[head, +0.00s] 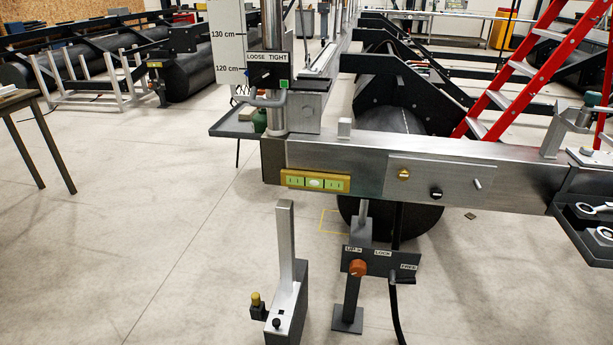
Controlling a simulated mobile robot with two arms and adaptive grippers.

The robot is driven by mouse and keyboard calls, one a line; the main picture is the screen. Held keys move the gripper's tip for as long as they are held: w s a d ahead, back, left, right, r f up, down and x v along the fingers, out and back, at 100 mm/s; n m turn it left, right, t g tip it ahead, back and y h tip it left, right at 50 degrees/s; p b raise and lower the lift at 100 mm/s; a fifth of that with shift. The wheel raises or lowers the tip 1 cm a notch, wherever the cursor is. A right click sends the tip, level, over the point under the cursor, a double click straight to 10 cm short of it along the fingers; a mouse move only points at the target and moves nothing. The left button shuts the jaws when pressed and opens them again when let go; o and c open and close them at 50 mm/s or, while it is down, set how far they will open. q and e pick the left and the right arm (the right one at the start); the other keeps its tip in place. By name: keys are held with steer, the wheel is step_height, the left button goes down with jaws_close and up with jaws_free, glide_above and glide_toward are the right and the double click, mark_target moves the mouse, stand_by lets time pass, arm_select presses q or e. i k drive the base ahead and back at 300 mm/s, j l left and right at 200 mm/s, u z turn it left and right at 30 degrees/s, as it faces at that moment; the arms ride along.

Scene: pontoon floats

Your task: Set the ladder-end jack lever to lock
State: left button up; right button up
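A jack stand (352,305) stands under the near grey beam, left of the red ladder. An orange knob (358,269) sits at the left part of the plate, just below and right of the leftmost label and left of the LOCK label. A black curved handle (397,312) hangs at the plate's right side. Whether this is the ladder-end jack I cannot tell for sure. Neither of my grippers is in view.
The red ladder (515,75) leans at the right. A grey post (287,270) stands left of the jack, beside a yellow-topped peg (256,302). A dark tray (590,220) juts in at right.

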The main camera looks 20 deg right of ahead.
mark_target(393, 280)
steer(key=z, duration=1.4)
